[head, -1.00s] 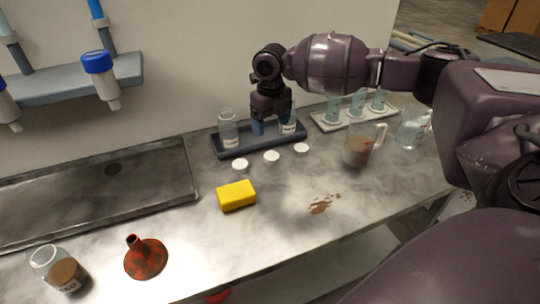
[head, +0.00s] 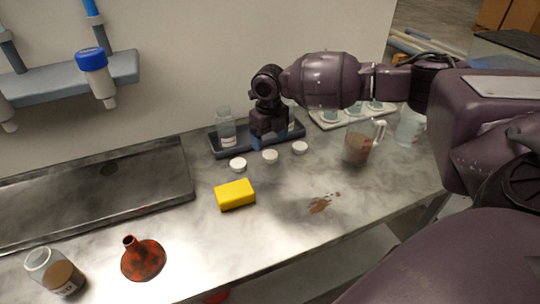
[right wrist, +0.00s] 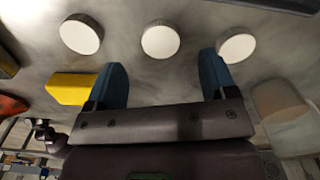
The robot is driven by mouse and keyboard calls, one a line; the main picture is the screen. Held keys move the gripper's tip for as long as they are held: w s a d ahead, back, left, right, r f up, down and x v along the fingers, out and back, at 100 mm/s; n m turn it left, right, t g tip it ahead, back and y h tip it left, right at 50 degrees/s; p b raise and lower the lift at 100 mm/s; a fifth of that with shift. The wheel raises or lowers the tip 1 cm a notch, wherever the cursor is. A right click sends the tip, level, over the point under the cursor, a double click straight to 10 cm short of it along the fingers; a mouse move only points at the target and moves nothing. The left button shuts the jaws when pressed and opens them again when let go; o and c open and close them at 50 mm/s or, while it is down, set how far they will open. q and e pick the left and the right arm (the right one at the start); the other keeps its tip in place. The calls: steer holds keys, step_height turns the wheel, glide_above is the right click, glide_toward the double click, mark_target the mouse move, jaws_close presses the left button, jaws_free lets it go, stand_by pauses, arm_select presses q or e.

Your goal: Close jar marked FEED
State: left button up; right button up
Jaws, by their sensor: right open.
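The jar (head: 55,272) marked with a partly readable label stands at the lower left in the head view. It is clear glass, partly filled with brown material, and its top shows no lid. Three white round lids lie in a row on the counter: a left lid (head: 238,164), a middle lid (head: 270,156) and a right lid (head: 300,147). My right gripper (head: 269,142) is just behind the middle lid, open and empty. In the right wrist view its blue fingers (right wrist: 162,78) are apart, with the middle lid (right wrist: 160,40) beyond the gap. My left gripper is out of view.
A yellow sponge (head: 235,194) and a red funnel (head: 143,259) lie on the counter. A dark tray (head: 222,153) with a jar (head: 226,130) stands behind the lids. A pitcher (head: 358,145) of brown material stands right, near a brown spill (head: 320,205). The front middle is clear.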

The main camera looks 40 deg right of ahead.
mark_target(269, 153)
steer(key=shift+w+f+b, duration=0.1)
steer(key=shift+f+b, duration=0.3)
steer(key=shift+f, duration=2.25)
steer(key=c, duration=1)
